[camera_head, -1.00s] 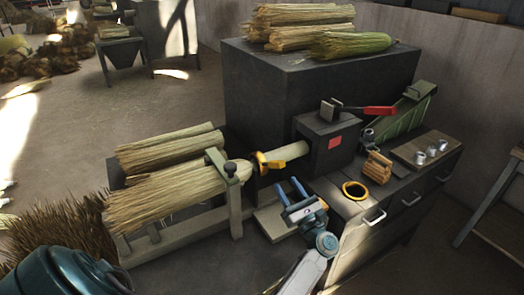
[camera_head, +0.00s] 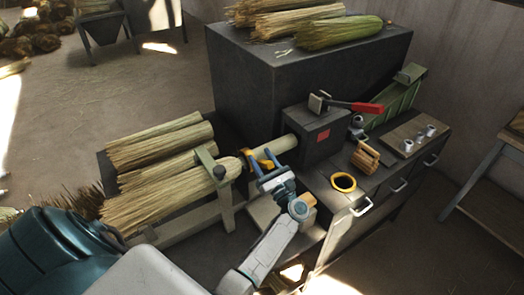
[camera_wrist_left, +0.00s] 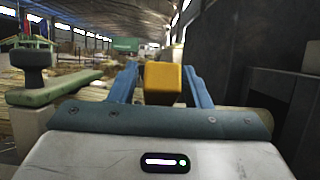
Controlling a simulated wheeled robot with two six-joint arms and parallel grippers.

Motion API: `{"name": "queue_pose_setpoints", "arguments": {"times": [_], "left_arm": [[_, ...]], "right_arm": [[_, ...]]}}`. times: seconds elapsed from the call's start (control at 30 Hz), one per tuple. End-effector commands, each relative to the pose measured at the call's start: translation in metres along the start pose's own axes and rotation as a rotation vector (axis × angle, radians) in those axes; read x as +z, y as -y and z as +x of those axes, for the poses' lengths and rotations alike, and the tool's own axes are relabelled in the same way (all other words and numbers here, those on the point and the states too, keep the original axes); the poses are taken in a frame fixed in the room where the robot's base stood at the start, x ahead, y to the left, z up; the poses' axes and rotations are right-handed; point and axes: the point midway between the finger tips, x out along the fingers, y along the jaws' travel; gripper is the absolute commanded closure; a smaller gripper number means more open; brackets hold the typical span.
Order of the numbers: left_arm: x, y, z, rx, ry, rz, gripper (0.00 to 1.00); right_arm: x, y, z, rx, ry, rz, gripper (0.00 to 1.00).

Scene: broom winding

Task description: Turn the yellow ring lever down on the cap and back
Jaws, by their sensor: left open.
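The yellow ring lever (camera_head: 246,158) sits around the pale broom handle (camera_head: 276,148), between the bound straw head and the dark machine box. My left gripper (camera_head: 261,158) is open at the lever, with its blue fingers spread. In the left wrist view the lever's yellow end (camera_wrist_left: 163,80) stands between the two fingers (camera_wrist_left: 163,84), with a gap visible on at least one side. In the head view the fingers hide part of the lever. The cap cannot be made out clearly. My right gripper is not in view.
The straw head (camera_head: 165,198) lies in a wooden cradle with a green clamp bar (camera_head: 207,160). The dark box (camera_head: 312,133) carries a red-handled lever (camera_head: 352,105).

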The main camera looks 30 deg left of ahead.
Motion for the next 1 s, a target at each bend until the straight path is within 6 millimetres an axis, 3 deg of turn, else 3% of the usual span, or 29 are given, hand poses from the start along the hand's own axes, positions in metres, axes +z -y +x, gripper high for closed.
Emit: {"name": "queue_pose_setpoints", "arguments": {"times": [0.3, 0.5, 0.53, 1.0], "left_arm": [[0.0, -0.001, 0.0, 0.0, 0.0, 0.0, 0.58], [0.0, -0.001, 0.0, 0.0, 0.0, 0.001, 0.98], [0.0, -0.001, 0.0, 0.0, 0.0, 0.001, 1.0], [0.003, 0.011, 0.013, 0.0, -0.073, -0.002, 1.0]], "right_arm": [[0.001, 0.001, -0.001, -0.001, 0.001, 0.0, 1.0], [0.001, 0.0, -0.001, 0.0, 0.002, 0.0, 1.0], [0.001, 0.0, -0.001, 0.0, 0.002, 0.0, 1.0], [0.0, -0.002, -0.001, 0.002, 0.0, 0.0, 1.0]]}}
